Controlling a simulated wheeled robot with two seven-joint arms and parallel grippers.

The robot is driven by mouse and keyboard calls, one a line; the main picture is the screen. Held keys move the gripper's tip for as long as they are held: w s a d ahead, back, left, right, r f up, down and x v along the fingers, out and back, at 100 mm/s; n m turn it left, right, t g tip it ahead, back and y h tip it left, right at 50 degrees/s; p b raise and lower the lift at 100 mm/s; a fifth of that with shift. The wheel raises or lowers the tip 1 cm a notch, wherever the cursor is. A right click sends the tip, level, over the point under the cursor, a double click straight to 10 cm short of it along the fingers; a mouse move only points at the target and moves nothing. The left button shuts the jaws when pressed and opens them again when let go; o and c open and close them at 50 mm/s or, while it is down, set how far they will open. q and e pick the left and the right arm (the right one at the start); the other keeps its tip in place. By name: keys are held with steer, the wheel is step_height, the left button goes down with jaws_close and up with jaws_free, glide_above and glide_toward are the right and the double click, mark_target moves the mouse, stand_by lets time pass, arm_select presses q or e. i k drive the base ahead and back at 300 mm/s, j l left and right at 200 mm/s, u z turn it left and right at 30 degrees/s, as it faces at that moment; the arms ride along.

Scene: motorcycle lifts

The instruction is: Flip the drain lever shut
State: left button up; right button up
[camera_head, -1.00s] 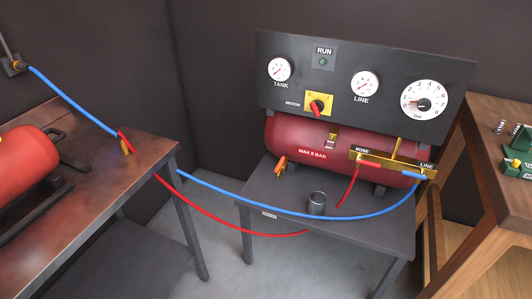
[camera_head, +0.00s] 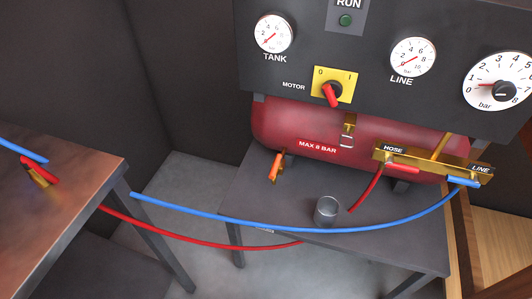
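A small orange lever (camera_head: 276,166) on a brass fitting hangs at the lower left of the red tank (camera_head: 350,138). It looks like the drain lever; no readable label marks it. Its handle points steeply down, leaning slightly left. Whether its valve is open or shut I cannot tell. The tank lies on a dark grey table (camera_head: 290,205) and is marked MAX 8 BAR. Neither of my grippers is in view, and nothing touches the lever.
A grey metal cup (camera_head: 327,210) stands on the table. A red hose (camera_head: 200,238) and a blue hose (camera_head: 240,226) sag across the table's front. The brass HOSE and LINE manifold (camera_head: 430,162) is right. A gauge panel (camera_head: 310,75) stands behind. A brown bench (camera_head: 70,195) is left.

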mark_target(278, 161)
steer(key=k+j+u, duration=0.5)
steer(key=u, duration=0.25)
steer(key=k+j+u, duration=0.15)
steer(key=j+u, duration=0.2)
steer(key=j, duration=0.2)
